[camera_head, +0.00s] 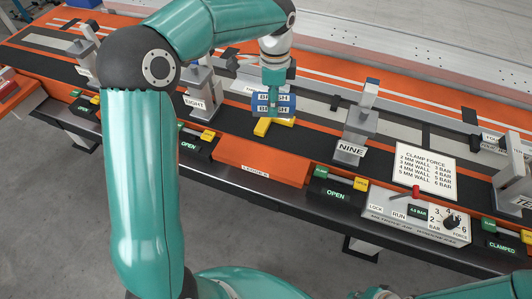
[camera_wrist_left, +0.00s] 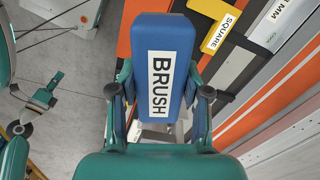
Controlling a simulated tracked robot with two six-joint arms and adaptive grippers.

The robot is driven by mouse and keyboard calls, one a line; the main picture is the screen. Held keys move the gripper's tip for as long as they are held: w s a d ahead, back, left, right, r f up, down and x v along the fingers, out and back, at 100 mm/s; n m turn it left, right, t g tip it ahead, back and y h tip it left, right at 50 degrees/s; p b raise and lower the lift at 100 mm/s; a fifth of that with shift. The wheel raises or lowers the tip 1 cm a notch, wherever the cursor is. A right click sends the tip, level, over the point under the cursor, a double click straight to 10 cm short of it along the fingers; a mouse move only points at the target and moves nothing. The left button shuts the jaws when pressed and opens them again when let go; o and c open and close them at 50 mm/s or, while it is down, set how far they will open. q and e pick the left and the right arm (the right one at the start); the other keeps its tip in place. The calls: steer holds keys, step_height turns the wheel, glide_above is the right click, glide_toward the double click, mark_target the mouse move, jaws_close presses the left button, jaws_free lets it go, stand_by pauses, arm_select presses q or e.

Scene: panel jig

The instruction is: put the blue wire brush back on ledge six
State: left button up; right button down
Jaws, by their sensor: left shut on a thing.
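The blue wire brush (camera_head: 262,104) is held by my left gripper (camera_head: 275,82) over the middle of the bench. In the left wrist view the brush (camera_wrist_left: 164,55) is a long blue block with a white BRUSH label, between the two fingers of my left gripper (camera_wrist_left: 160,110). The fingers are shut on it. An orange ledge (camera_head: 262,160) on the front edge of the bench has a small label that seems to read LEDGE 6. The brush appears behind it, raised.
A yellow piece (camera_head: 262,128) lies just below the brush in the picture; a yellow piece marked SQUARE (camera_wrist_left: 220,34) shows in the wrist view. Clamp posts EIGHT (camera_head: 196,103) and NINE (camera_head: 351,151) stand either side. A control box (camera_head: 400,214) sits on the right.

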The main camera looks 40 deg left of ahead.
mark_target(264, 97)
arm_select(q)
steer(key=shift+s+a+r+m, duration=0.2)
steer(key=shift+a+r+m, duration=0.25)
steer(key=shift+m, duration=0.15)
steer(key=shift+s+a+r+m, duration=0.2)
steer(key=shift+a+r+m, duration=0.25)
steer(key=shift+m, duration=0.15)
steer(key=shift+s+a+r+m, duration=0.1)
steer(key=shift+s+a+m, duration=0.05)
steer(key=shift+m, duration=0.25)
steer(key=shift+a+f, duration=0.1)
steer(key=shift+f, duration=0.15)
step_height(264, 97, down, 19)
steer(key=shift+f+p, duration=0.1)
steer(key=shift+p, duration=0.35)
steer(key=shift+f, duration=0.15)
steer(key=o, duration=1.1)
steer(key=shift+r, duration=0.2)
